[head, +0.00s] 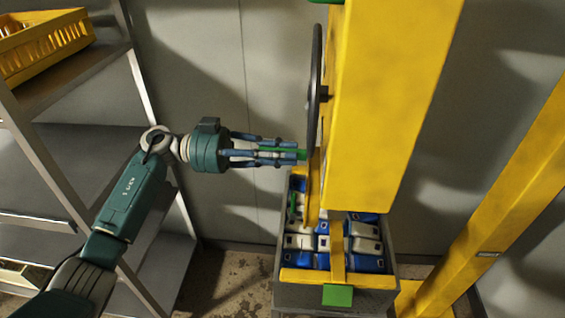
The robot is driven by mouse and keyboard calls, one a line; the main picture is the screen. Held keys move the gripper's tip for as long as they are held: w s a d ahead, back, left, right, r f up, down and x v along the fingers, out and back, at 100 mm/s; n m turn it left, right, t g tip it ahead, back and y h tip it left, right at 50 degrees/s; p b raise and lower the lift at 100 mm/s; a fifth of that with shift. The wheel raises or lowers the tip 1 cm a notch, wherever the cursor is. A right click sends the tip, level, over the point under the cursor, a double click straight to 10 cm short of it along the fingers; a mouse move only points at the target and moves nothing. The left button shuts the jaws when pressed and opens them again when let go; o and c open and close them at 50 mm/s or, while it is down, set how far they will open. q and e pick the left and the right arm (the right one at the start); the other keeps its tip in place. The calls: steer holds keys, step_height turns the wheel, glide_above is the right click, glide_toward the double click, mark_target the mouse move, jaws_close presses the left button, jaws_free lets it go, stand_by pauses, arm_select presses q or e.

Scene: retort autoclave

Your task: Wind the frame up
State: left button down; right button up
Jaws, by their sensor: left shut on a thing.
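A dark hand wheel (315,85) shows nearly edge-on at the left side of a thick yellow post (385,100). A green handle (301,154) sticks out leftward near the wheel's lower edge. My left gripper (285,154) comes in from the left and is shut on this green handle; its fingers cover part of it. Below the post, a yellow frame (338,248) with a green block (338,295) at its front reaches down over a grey crate. I cannot tell whether the frame bears the crate's weight. My right gripper is not in view.
The grey crate (370,300) holds several blue and white containers (300,241). A metal shelf rack (60,85) with a yellow basket (45,45) stands at the left. A slanting yellow beam (505,215) stands at the right. A grey wall is behind.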

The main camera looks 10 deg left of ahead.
arm_select(q)
steer(key=shift+w+f+m+b, duration=0.45)
steer(key=shift+f+m+b, duration=0.1)
steer(key=shift+f, duration=0.15)
steer(key=c, duration=1.6)
jaws_free()
steer(key=shift+r, duration=0.1)
steer(key=a, duration=1.2)
steer(key=shift+a, duration=0.1)
